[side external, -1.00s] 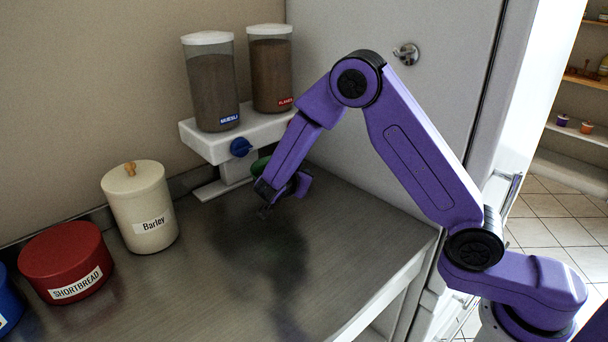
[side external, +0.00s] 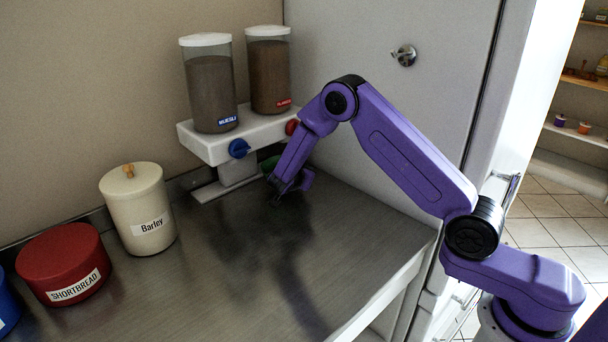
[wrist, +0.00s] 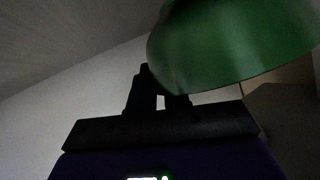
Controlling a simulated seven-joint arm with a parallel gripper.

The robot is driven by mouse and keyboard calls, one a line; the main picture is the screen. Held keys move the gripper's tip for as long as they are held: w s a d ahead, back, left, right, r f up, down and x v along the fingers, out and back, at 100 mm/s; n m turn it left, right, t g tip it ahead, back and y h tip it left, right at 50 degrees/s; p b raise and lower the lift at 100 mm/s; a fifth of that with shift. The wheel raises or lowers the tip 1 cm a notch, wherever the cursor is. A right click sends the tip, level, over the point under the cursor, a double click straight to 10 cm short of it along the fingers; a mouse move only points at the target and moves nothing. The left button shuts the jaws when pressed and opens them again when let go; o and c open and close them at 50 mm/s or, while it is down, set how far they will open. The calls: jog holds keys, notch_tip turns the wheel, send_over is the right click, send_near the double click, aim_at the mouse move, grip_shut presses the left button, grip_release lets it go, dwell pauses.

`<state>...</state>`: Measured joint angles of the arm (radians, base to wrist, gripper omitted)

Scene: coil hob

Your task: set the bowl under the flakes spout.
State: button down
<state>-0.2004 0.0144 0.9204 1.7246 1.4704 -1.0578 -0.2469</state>
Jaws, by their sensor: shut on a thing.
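The dispenser has two clear canisters on a white stand (side external: 218,150). The right one is the flakes canister (side external: 270,80), with a red label and a red knob (side external: 292,127). My gripper (side external: 277,194) is low over the counter in front of the stand, and it also shows in the wrist view (wrist: 160,95). It is shut on the green bowl (wrist: 235,45), which fills the upper right of the wrist view. In the side view only a sliver of the bowl (side external: 268,164) shows behind my gripper, below the dispenser. The flakes spout itself and the bowl's contact with the counter are hidden.
The muesli canister (side external: 212,90), with a blue knob (side external: 239,149), is on the left of the stand. A cream barley jar (side external: 138,205) and a red shortbread tin (side external: 62,265) stand at the left. A tall grey panel (side external: 400,110) bounds the right. The counter's front is clear.

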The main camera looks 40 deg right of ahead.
jog(key=shift+w+d+f, duration=0.15)
jog(key=shift+f, duration=0.55)
jog(key=shift+f, duration=0.1)
jog(key=c, duration=1.1)
grip_release()
jog(key=v, duration=1.2)
